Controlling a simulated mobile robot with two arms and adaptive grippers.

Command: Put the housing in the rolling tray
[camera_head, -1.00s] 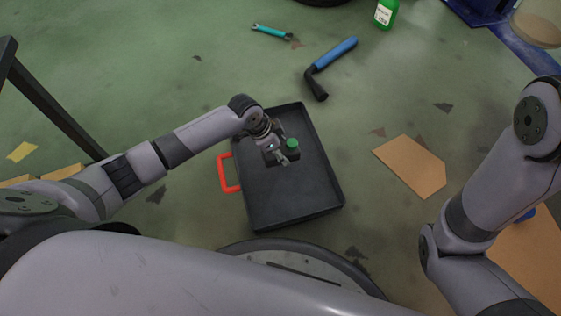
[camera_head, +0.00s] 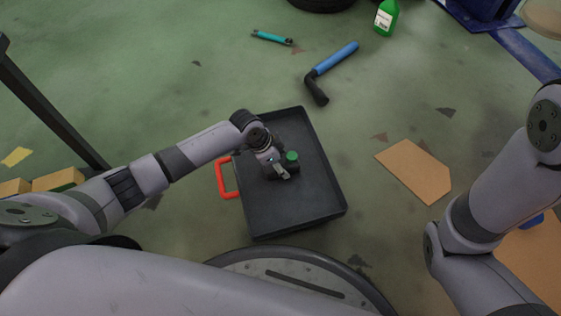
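A small dark housing with a green cap (camera_head: 291,158) shows over the middle of the tray. My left gripper (camera_head: 283,172) is at the housing's left and near side and appears shut on it. The fingers are small and partly hidden, and I cannot tell whether the housing touches the tray floor. My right gripper is out of view; only the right arm shows at the right.
A blue-handled tool with a black bent end (camera_head: 334,62) and a teal wrench (camera_head: 272,38) lie beyond the tray. A green bottle (camera_head: 386,18) stands farther back. A flat cardboard piece (camera_head: 414,171) lies right of the tray. A dark frame post (camera_head: 50,105) stands at the left.

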